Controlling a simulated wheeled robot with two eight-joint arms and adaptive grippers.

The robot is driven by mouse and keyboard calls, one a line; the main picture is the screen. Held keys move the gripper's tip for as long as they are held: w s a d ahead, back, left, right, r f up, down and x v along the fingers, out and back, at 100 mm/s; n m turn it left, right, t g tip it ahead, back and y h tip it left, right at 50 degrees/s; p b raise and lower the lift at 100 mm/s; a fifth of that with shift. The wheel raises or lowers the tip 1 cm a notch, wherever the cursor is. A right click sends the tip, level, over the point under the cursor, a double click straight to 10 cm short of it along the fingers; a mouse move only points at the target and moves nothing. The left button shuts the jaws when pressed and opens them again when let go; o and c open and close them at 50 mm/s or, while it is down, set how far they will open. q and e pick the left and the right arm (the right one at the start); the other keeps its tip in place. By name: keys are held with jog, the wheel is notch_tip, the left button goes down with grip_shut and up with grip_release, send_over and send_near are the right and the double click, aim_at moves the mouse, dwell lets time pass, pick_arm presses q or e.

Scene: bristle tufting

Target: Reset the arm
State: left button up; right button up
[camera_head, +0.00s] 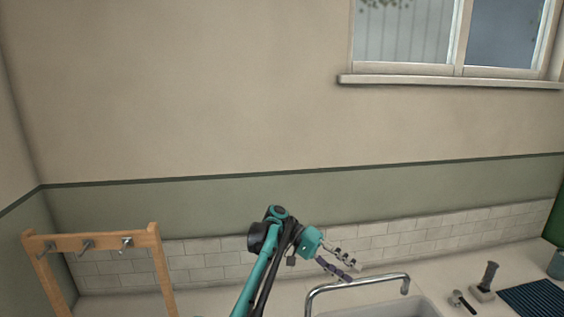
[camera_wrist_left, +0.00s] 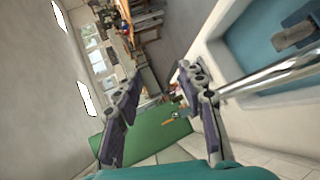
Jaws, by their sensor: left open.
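My left arm rises from the bottom of the head view, and its left gripper (camera_head: 344,266) is above the counter, just behind and above the faucet. The left wrist view shows the same gripper (camera_wrist_left: 158,105) with its two purple-padded fingers spread apart and nothing between them. My right gripper is in neither view.
A chrome faucet (camera_head: 358,280) arches over a white sink (camera_head: 415,307) close to the left gripper. A wooden rack with metal hooks (camera_head: 92,241) stands at the left. A dark upright-handled tool (camera_head: 487,279) and a dark blue ribbed mat (camera_head: 535,297) are at the right.

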pick_arm(q)
jog(key=s+a+f+n+t+y+b, duration=0.1)
jog(key=s+a+n+t+y, duration=0.3)
jog(key=a, duration=0.5)
jog(key=s+a+n+t+y+b, duration=0.1)
jog(key=s+a+t+b, duration=0.1)
jog(key=s+a+t, duration=0.45)
jog(key=s+a+f+n+t+y+b, duration=0.1)
jog(key=s+a+f+t+y, duration=0.1)
jog(key=s+a+f, duration=0.5)
jog(key=s+a+f+n+t+y+b, duration=0.1)
jog(key=s+a+f+t+y, duration=0.1)
jog(key=s+a+f+y, duration=0.2)
jog(key=s+a+f, duration=0.3)
jog(key=s+a, duration=0.2)
jog(key=a, duration=0.3)
jog(key=shift+s+a+f+y, duration=0.15)
jog(key=shift+s+a+y, duration=0.25)
